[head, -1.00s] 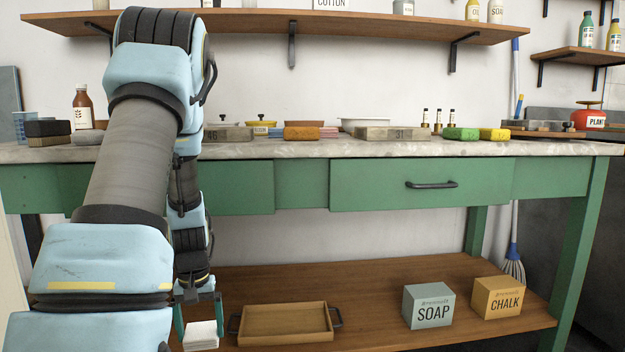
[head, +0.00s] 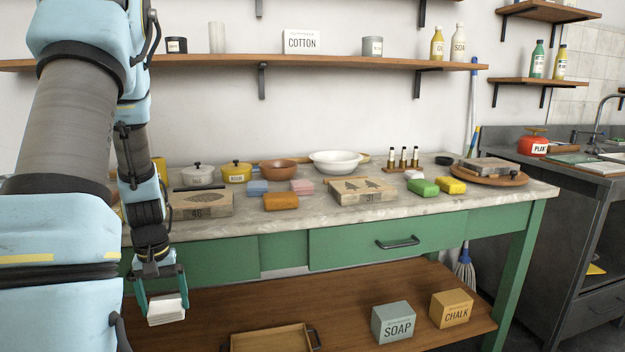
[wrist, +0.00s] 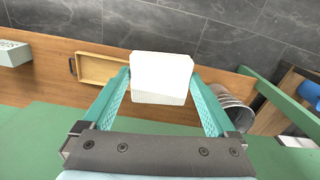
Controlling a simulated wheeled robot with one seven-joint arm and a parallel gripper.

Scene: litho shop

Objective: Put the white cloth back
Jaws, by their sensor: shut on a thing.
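The white cloth (head: 166,309) is a folded, block-like stack held in my gripper (head: 163,290). In the wrist view the cloth (wrist: 161,78) sits between the two teal fingers of my gripper (wrist: 163,95), which are shut on its sides. In the head view my gripper hangs in front of the green table, with the cloth above the level of the lower wooden shelf (head: 270,295). The cloth's far side is hidden.
The wooden tray (head: 270,340) lies on the lower shelf, with the SOAP box (head: 393,323) and CHALK box (head: 451,308) to its right. The stone worktop (head: 310,226) holds blocks, colored cloths and bowls. A metal bucket (wrist: 232,108) shows in the wrist view.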

